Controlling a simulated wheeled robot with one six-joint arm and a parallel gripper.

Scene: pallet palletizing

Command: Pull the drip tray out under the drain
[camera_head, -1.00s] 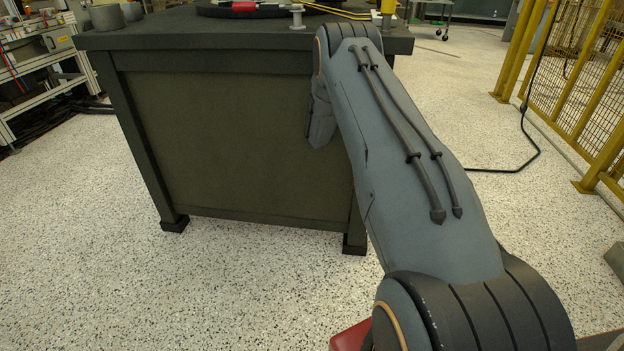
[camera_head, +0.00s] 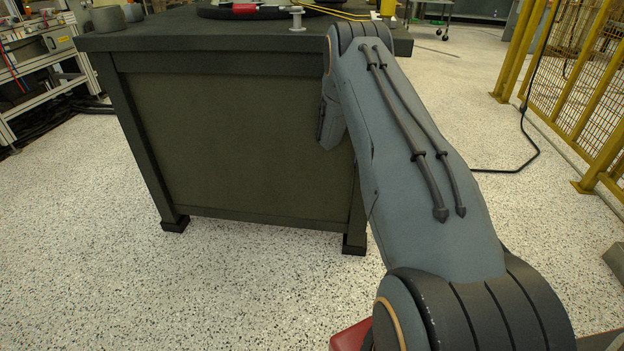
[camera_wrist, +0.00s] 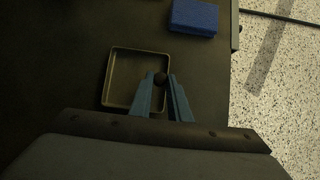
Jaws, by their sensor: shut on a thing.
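The drip tray (camera_wrist: 109,76) is a shallow, square, dark tray with a raised rim, lying on a dark surface in the wrist view. My gripper (camera_wrist: 161,78) reaches over the tray's right side with its two blue fingers. The fingers are shut on a small dark round knob (camera_wrist: 160,80) at the tray's right edge. The dark shade hides how the knob joins the tray. The drain cannot be made out in either view. In the head view my arm hides my gripper and the tray.
A blue block (camera_wrist: 194,16) lies on the surface beyond the tray. The surface ends at an edge on the right, with speckled floor below. The dark workbench (camera_head: 230,42) carries a small grey post (camera_head: 297,18) and grey cups (camera_head: 108,19). A yellow fence (camera_head: 585,95) stands at right.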

